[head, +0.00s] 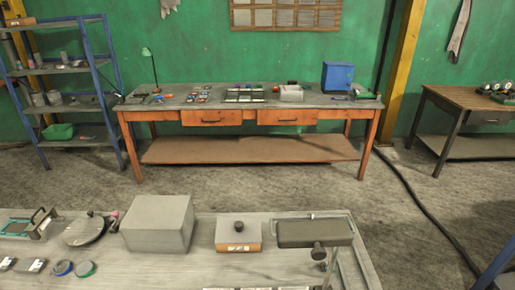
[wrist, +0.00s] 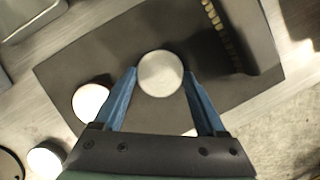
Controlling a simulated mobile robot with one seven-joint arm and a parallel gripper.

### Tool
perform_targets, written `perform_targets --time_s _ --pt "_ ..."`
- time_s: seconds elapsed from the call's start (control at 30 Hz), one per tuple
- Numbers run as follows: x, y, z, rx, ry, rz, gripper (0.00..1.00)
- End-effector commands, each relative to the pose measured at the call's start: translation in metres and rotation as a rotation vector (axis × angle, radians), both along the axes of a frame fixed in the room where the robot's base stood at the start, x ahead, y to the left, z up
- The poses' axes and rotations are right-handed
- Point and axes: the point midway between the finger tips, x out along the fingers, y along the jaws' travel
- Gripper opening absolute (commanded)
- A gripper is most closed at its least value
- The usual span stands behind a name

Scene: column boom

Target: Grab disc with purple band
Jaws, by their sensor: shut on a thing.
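My gripper (wrist: 160,77) shows in the wrist view with its two blue fingers shut on a round pale disc (wrist: 161,73). The disc fills the gap between the fingertips, and its plain top faces the camera. Its side band is hidden, so I cannot tell whether it is purple. Below it lies a dark flat mat (wrist: 72,68). In the head view a disc with a blue band (head: 62,268) and one with a green band (head: 85,270) lie at the front left of the near bench. I cannot make out a purple band there.
In the wrist view two more pale round tops, one bright (wrist: 90,102) and one lower left (wrist: 45,157), lie left of my gripper. A dark block (wrist: 245,35) stands at the right. In the head view a grey box (head: 157,223) stands on the near bench (head: 205,262).

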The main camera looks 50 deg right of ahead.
Motion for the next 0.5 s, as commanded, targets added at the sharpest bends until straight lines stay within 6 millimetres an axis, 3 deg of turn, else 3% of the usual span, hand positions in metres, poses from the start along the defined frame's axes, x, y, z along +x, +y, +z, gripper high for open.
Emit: perform_targets --time_s 0.03,0.1,0.13,0.5 --pt "-0.0001 0.0001 0.0 0.0 0.0 0.0 0.14" --pt "-0.0001 0.0001 0.0001 0.0 0.0 0.0 0.01" --pt "-0.0001 0.0001 0.0001 0.0 0.0 0.0 0.0" --pt "0.001 -0.0005 0.0046 -0.002 -0.002 0.001 0.0"
